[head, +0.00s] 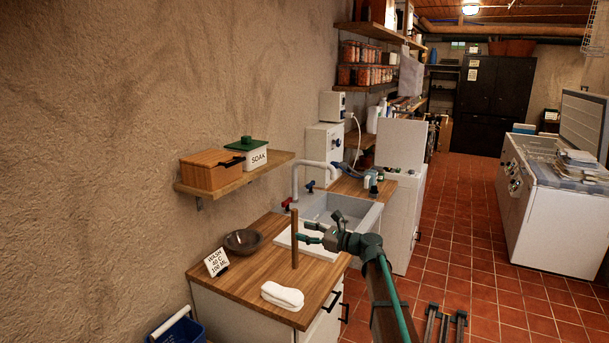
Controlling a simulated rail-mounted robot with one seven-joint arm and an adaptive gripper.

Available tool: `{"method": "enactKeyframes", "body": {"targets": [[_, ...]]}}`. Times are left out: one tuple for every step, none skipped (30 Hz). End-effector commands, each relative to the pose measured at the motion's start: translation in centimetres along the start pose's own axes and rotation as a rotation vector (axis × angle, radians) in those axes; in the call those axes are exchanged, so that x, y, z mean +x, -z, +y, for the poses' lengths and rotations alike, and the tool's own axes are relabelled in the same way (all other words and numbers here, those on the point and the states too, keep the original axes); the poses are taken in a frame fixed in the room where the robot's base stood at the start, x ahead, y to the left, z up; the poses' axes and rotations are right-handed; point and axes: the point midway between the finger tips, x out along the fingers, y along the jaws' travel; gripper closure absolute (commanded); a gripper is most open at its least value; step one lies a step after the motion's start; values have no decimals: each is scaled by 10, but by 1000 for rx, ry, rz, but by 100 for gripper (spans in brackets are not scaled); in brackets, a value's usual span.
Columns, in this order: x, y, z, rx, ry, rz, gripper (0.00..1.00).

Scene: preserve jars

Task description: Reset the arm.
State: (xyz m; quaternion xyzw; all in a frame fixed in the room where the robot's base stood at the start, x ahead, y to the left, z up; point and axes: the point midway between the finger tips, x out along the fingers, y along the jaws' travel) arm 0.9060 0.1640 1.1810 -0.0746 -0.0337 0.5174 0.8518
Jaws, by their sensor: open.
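My gripper (312,232) is dark with teal parts and is open, with nothing seen between its fingers. It is in the middle of the head view, in front of the sink, and points left. Its fingertips are close to an upright brown wooden post (294,238) on the counter; I cannot tell whether they touch it. My arm comes up from the lower right and hides part of the counter's right edge and the floor.
The wooden counter (240,281) holds a dark bowl (243,241), a WASH card (216,262), a folded white cloth (282,296) and a white board (313,243) by the sink (335,208). A wall shelf (236,179) holds a SOAK box (256,157) and a wooden box (211,170). The tiled floor at right is open.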

Motion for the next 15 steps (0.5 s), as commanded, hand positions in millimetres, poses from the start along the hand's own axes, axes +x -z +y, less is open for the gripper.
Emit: {"method": "enactKeyframes", "body": {"targets": [[0,5,1,-51,-5,19,48],[-1,8,3,-86,-9,33,48],[-2,12,5,-133,-16,51,48],[-3,15,8,-170,-22,68,48],[-4,19,10,-208,-29,85,48],[-6,24,15,-262,-39,109,48],[-8,31,19,-303,-49,130,48],[-10,38,23,-344,-60,153,48],[-14,51,30,-400,-79,187,48],[-17,62,36,-438,-95,212,48],[-20,73,42,-476,-111,236,48],[-24,89,50,-526,-136,268,48],[-28,103,57,-562,-157,294,48],[-32,117,65,-599,-181,320,48],[-39,138,77,-648,-216,355,48]]}}
